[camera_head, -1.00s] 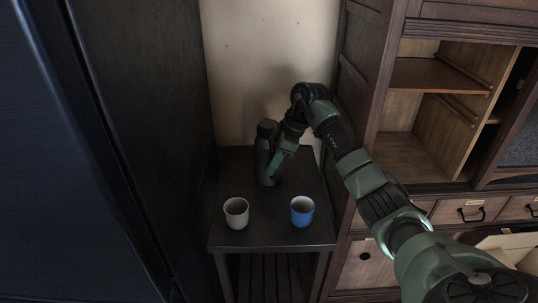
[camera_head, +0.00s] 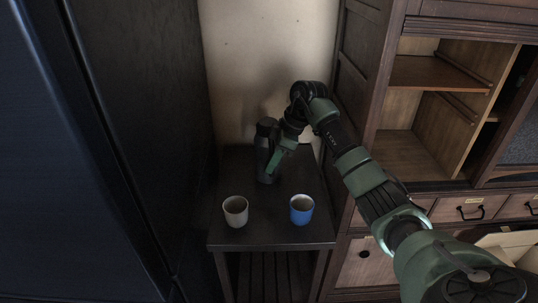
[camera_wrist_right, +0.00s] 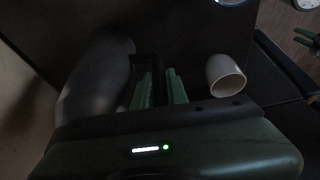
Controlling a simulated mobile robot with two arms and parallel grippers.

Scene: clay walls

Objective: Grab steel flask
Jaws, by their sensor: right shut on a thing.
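The steel flask (camera_head: 264,152) is a tall dark grey bottle, upright toward the back of the small dark table. My right gripper (camera_head: 273,168) reaches down at its right side in the head view. In the right wrist view, the flask (camera_wrist_right: 97,75) is a blurred grey body left of the green fingers (camera_wrist_right: 160,87). The fingers are close together at a dark loop beside the body, which looks like its handle, and are shut on it. Whether the flask's base touches the table cannot be told.
A white cup (camera_head: 235,211) and a blue cup (camera_head: 302,209) stand near the front of the table (camera_head: 268,236). The white cup also shows in the wrist view (camera_wrist_right: 226,76). A dark cabinet (camera_head: 140,120) borders the left, a wooden cabinet (camera_head: 372,85) the right, a wall behind.

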